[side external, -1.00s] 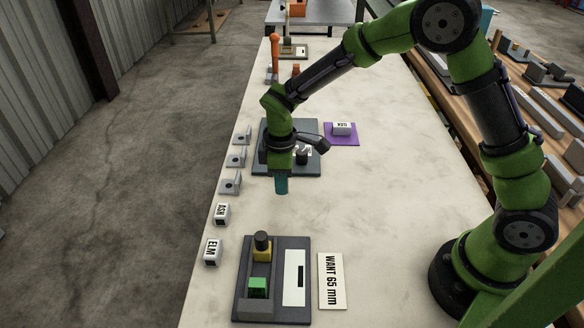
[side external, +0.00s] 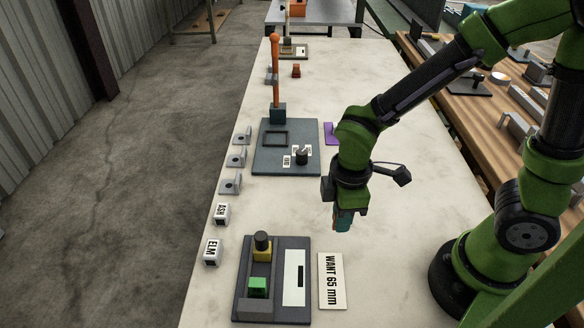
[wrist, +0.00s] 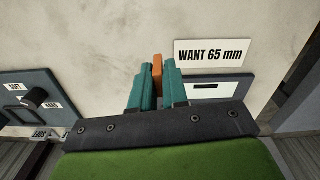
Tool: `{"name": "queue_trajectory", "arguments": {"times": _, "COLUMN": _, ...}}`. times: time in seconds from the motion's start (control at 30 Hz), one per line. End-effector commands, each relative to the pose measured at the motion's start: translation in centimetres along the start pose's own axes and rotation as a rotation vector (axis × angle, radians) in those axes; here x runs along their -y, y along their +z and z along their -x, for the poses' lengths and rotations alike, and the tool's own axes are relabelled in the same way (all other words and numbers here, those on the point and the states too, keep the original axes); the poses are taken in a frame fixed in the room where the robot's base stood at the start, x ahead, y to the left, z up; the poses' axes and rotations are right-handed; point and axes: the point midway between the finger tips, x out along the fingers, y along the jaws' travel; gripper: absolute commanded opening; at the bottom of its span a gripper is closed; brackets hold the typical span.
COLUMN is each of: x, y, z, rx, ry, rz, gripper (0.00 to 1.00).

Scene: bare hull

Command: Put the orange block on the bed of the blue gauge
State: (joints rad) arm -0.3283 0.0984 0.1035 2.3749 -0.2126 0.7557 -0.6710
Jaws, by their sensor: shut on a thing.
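My gripper (side external: 342,222) is above the bench, right of the slate-blue plate and beyond the "WANT 65 mm" card. Its teal fingers are shut on the orange block (wrist: 157,68), which shows between them in the wrist view and is mostly hidden in the side view. The near dark grey-blue device (side external: 271,309) has a white panel with a black slot, a green block and a yellow block with a black knob. The slate-blue plate (side external: 266,163) bears a square frame, a dial and an upright orange lever. I cannot tell for certain which is the blue gauge.
The "WANT 65 mm" card (side external: 331,281) lies right of the near device. ASH (side external: 221,213) and ELM (side external: 212,251) blocks and several grey brackets line the left edge. A purple mat (side external: 330,133) is partly hidden behind my arm. The bench's right middle is clear.

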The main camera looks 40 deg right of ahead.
Motion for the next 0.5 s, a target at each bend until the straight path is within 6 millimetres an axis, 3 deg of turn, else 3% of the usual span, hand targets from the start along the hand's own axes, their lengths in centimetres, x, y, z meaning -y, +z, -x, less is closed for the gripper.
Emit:
{"name": "queue_trajectory", "arguments": {"times": 0.1, "x": 4.3, "y": -1.0, "z": 0.6, "rx": -0.005, "ry": -0.001, "rz": 0.048, "gripper": 0.00}}
{"name": "queue_trajectory", "arguments": {"times": 0.23, "x": 7.9, "y": -0.9, "z": 0.9, "rx": 0.000, "ry": -0.004, "rz": 0.013, "gripper": 0.00}}
{"name": "queue_trajectory", "arguments": {"times": 0.4, "x": 8.7, "y": -0.5, "z": 0.8, "rx": 0.016, "ry": -0.008, "rz": -0.104, "gripper": 0.00}}
{"name": "queue_trajectory", "arguments": {"times": 0.5, "x": 8.5, "y": -1.5, "z": 0.7, "rx": 0.018, "ry": -0.009, "rz": -0.132, "gripper": 0.00}}
